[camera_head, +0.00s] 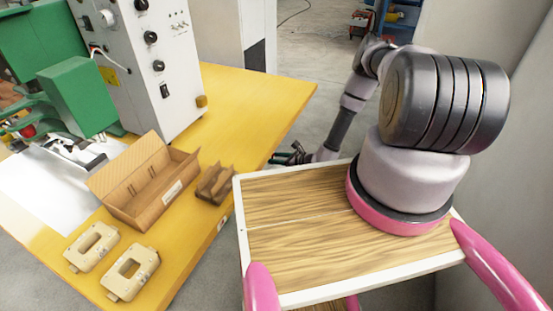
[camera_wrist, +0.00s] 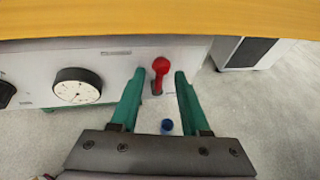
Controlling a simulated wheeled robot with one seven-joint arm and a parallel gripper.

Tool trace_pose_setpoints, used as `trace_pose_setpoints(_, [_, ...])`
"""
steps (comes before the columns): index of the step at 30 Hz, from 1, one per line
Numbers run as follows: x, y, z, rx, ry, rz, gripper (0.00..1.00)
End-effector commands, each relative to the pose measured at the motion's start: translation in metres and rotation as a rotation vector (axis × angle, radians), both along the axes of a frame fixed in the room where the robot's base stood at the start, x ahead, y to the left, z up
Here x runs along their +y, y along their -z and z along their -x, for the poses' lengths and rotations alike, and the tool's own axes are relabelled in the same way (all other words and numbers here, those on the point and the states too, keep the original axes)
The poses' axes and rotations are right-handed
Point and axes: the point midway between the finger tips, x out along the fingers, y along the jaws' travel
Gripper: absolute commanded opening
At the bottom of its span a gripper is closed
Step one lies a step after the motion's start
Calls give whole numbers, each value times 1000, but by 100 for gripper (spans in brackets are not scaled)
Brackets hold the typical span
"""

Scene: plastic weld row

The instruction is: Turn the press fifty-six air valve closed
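A red air valve lever (camera_wrist: 161,66) sticks out of a pale panel under the yellow table edge in the wrist view. Its round knob is uppermost in that picture, with the stem below it. My gripper (camera_wrist: 159,75) is open, with one green finger on each side of the lever and a visible gap on both sides. In the head view my gripper (camera_head: 290,155) is small and dark beside the table's right edge. The valve is hidden from the head view.
A round white gauge (camera_wrist: 77,86) and a black knob (camera_wrist: 6,93) sit left of the lever. A small blue part (camera_wrist: 166,127) shows below it. The yellow table (camera_head: 240,100) carries an open cardboard box (camera_head: 150,190) and a grey control cabinet (camera_head: 150,60). Grey floor lies beyond.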

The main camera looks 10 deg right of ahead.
Motion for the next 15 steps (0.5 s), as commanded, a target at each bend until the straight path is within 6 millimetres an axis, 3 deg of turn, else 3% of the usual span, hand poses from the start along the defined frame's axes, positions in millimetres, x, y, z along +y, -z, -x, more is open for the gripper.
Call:
trace_pose_setpoints(8, [-9,-4,10,3,-1,1,46])
trace_pose_setpoints(15, [-39,-23,42,3,1,1,46])
